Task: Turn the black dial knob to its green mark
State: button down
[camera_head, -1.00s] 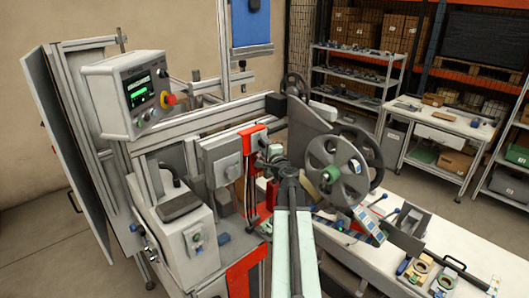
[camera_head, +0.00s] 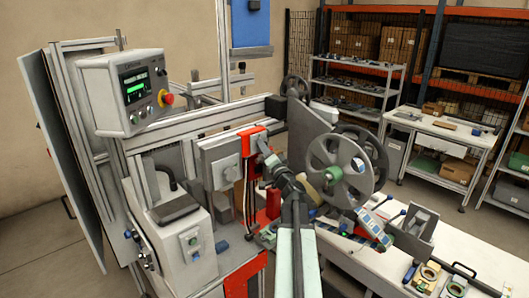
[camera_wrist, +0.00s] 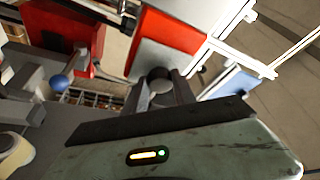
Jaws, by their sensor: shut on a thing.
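The black dial knob (camera_wrist: 160,74) shows in the wrist view as a dark round shape in front of a red panel (camera_wrist: 172,42). My gripper (camera_wrist: 160,88) has one finger on each side of it and is shut on it. In the head view my gripper (camera_head: 266,152) reaches the machine front beside the red bracket (camera_head: 252,138), and it hides the knob there. I cannot make out the green mark or the knob's pointer in either view.
A large grey reel (camera_head: 338,150) stands close to the right of my arm. A control box (camera_head: 125,92) with a lit screen is at upper left, and a grey motor housing (camera_head: 185,235) is at lower left. A white bench (camera_head: 445,240) with loose parts lies right.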

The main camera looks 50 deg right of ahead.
dwell(0.4)
jog(key=c, duration=1)
grip_release()
jog(key=b+v, duration=0.2)
jog(key=v, duration=0.5)
jog(key=shift+s+a+f, duration=0.1)
jog(key=shift+s+f, duration=0.15)
jog(key=shift+s, duration=0.1)
